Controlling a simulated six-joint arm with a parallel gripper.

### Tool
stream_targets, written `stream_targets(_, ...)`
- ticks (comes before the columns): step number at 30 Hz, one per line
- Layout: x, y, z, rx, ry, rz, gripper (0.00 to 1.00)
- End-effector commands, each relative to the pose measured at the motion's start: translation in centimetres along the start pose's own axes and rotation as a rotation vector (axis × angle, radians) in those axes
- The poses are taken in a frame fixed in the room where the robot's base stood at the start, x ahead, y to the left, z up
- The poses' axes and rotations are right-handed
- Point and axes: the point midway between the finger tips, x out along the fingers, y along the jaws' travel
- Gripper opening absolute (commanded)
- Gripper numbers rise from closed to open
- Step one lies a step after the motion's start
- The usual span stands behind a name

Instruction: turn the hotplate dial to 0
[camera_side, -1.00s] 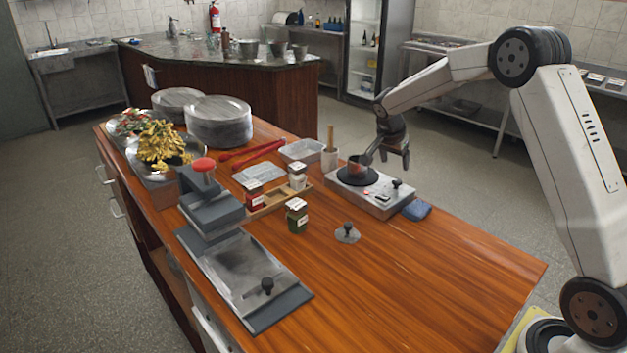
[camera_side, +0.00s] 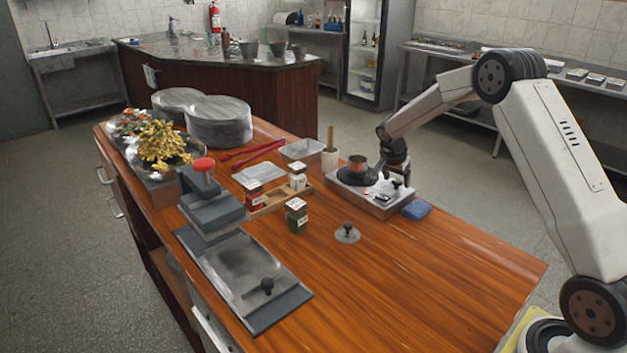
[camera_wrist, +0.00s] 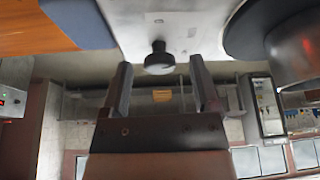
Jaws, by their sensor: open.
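The hotplate (camera_side: 372,204) is a flat metal box on the wooden table, with a small copper pot (camera_side: 357,163) on its dark round plate. My gripper (camera_side: 394,180) is low over the hotplate's right end, where the dial is. In the wrist view the black dial (camera_wrist: 159,60) stands out from the pale hotplate top (camera_wrist: 195,28). My open gripper (camera_wrist: 160,78) has one finger on each side of it, with a gap on both sides. I cannot read the dial's setting.
A blue cloth (camera_side: 416,210) lies against the hotplate's right end. The pot also shows at the wrist view's right (camera_wrist: 297,50). The table's front right is clear.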

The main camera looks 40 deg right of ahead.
Motion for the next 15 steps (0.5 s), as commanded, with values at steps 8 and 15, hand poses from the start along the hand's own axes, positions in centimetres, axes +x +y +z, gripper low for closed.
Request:
stream_targets(8, -0.04, 0.00, 0.00, 0.000, 0.000, 0.000, 0.09)
stream_targets(15, -0.06, 0.01, -0.01, -0.004, 0.000, -0.002, 0.00)
